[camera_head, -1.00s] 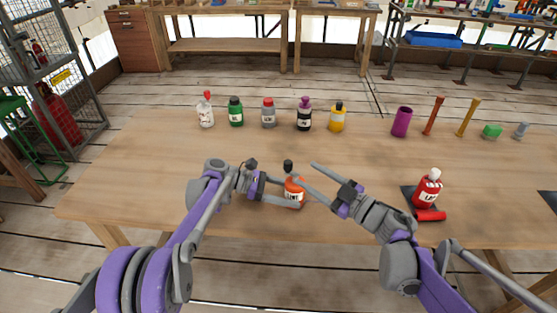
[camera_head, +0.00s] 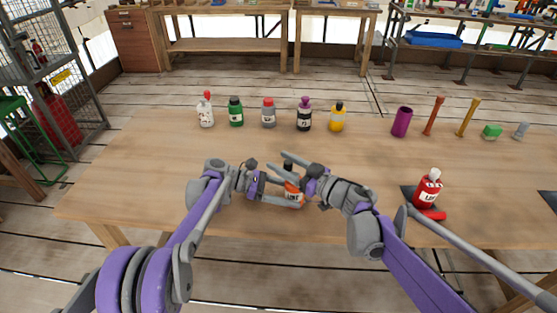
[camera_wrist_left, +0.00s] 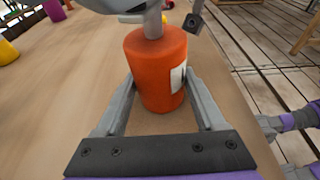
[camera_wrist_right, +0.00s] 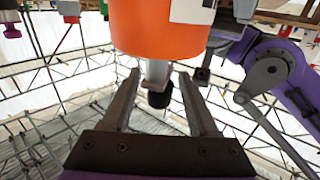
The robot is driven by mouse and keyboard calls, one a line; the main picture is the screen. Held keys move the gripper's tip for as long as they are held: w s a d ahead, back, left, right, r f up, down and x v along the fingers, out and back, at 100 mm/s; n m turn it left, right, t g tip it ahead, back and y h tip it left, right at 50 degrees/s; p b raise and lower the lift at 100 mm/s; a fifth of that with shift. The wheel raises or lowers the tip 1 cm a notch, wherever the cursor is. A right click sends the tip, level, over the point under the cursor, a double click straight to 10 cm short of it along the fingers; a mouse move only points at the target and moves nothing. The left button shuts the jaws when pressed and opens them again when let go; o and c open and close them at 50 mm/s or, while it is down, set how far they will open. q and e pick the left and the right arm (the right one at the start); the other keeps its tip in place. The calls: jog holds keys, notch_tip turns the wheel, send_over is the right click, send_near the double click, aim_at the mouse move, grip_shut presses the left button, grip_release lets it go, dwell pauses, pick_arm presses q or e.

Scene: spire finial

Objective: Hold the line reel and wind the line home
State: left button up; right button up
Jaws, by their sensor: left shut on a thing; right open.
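The orange reel (camera_head: 292,198), a bottle-like body with a white label, is upright near the table's front middle. It shows large in the left wrist view (camera_wrist_left: 155,70). My left gripper (camera_head: 290,192) is shut on its orange body, one finger on each side. Whether its base touches the table I cannot tell. A grey neck with a black knob (camera_wrist_right: 160,94) tops the reel and appears upside down in the right wrist view. My right gripper (camera_wrist_right: 158,100) is open, its fingers on either side of this neck and knob. In the head view it partly hides the reel's top.
A red bottle (camera_head: 427,192) stands on a dark mat at right, a red cylinder (camera_head: 434,214) before it, close to my right arm. Several bottles, such as the green one (camera_head: 236,115), line the table's back. A purple cup (camera_head: 401,122) and smaller items stand back right.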

jog(key=shift+x, duration=0.8)
grip_shut()
